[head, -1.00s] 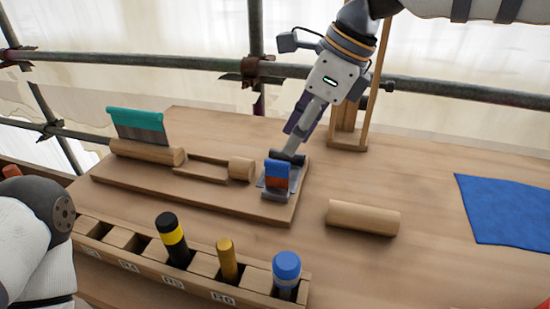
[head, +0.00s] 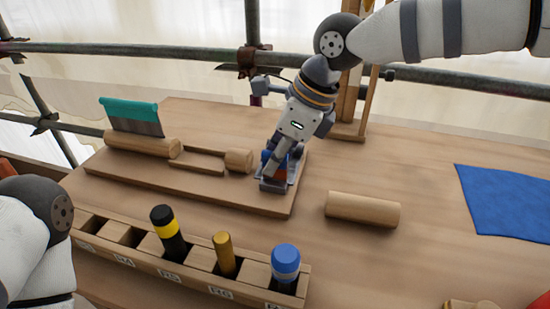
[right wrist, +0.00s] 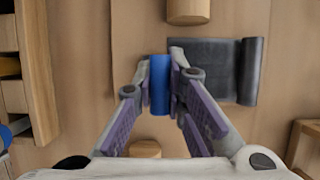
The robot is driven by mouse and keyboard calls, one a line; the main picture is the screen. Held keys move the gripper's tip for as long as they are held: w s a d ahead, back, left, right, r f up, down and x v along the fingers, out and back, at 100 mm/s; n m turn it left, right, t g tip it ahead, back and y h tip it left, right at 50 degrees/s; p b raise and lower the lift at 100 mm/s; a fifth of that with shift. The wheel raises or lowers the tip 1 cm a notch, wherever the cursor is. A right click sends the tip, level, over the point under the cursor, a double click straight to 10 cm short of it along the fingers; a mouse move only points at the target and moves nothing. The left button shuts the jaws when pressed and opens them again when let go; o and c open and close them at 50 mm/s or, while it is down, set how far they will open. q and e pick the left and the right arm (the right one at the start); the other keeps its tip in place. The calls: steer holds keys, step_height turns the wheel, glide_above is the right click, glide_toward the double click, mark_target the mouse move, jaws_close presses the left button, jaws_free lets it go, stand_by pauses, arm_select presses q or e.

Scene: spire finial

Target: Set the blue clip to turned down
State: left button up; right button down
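The blue clip (right wrist: 160,90) shows in the right wrist view as an upright blue strip between my fingertips. In the head view my right gripper (head: 272,168) covers most of it, and a red part shows beside the fingers. The clip sits at the right end of a wooden board (head: 200,190). In the right wrist view my right gripper (right wrist: 161,72) has its fingers drawn in close on both sides of the clip and appears shut on it. A dark grey sheet (right wrist: 225,72) lies beside the clip. My left gripper is out of view.
A loose wooden cylinder (head: 362,210) lies right of the board. A slotted wooden rack (head: 200,284) with capped tubes runs along the front. A wooden upright (head: 348,120) stands behind. A blue cloth (head: 505,200) lies far right.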

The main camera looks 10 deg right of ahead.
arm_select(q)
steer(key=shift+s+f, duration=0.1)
arm_select(e)
steer(key=shift+f, duration=0.1)
steer(key=shift+w+f+g, duration=0.15)
steer(key=shift+w+g, duration=0.1)
steer(key=shift+g, duration=0.15)
steer(key=g+b, duration=0.1)
steer(key=w+f+g+y+b, duration=0.1)
steer(key=g, duration=0.1)
steer(key=shift+w+d+m+y+b, duration=0.15)
steer(key=shift+d+m+y+b, duration=0.15)
steer(key=shift+d+m, duration=0.1)
steer(key=shift+w+r+g+b, duration=0.1)
steer(key=shift+r+g+b, duration=0.1)
steer(key=shift+g+b, duration=0.25)
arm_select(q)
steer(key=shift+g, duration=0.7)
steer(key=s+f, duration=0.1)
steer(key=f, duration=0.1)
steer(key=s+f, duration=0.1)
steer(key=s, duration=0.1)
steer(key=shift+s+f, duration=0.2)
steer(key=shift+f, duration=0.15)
arm_select(e)
steer(key=shift+r+y, duration=0.15)
steer(key=shift+y, duration=0.15)
steer(key=c, duration=1.6)
jaws_free()
steer(key=shift+r, duration=0.1)
